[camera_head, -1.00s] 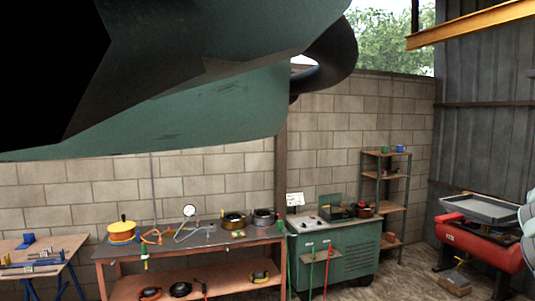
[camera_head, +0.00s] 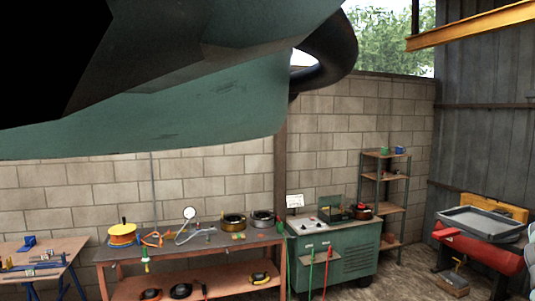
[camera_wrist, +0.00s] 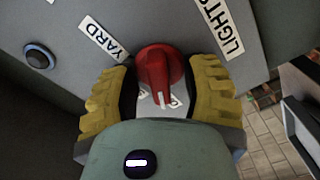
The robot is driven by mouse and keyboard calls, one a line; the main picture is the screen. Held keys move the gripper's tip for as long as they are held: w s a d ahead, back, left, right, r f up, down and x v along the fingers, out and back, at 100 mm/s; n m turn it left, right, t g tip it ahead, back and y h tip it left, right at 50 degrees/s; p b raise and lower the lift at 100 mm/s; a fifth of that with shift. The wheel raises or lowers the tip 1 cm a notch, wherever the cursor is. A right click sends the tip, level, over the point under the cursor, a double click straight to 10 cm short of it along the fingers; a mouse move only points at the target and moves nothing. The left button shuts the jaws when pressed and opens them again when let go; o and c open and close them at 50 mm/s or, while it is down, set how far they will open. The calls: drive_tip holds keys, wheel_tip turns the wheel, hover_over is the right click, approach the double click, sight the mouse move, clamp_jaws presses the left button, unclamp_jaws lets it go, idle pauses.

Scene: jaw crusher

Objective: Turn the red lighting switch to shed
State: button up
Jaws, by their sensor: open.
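In the wrist view, the red lighting switch (camera_wrist: 158,68) is a round rotary knob on a grey panel (camera_wrist: 150,22). A white pointer line on its grip bar points down the picture. Small white marks beside the pointer are too small to read. Labels "YARD" (camera_wrist: 104,40) and "LIGHTS" (camera_wrist: 221,26) flank it. My gripper (camera_wrist: 163,92) has its yellow ridged fingers open, one on each side of the knob. The fingertips reach about level with the knob; I cannot tell whether either touches it. The switch cannot be made out in the head view.
A blue-grey round button (camera_wrist: 39,56) sits on the panel left of the switch. In the head view, a workbench (camera_head: 215,239) with tools, a green cabinet (camera_head: 345,262) and a shelf rack (camera_head: 390,182) stand along the wall. A grey tray (camera_head: 487,223) lies on a red unit at right.

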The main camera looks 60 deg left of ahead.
drive_tip(key=shift+a, duration=0.1)
drive_tip(key=shift+o, duration=0.4)
clamp_jaws()
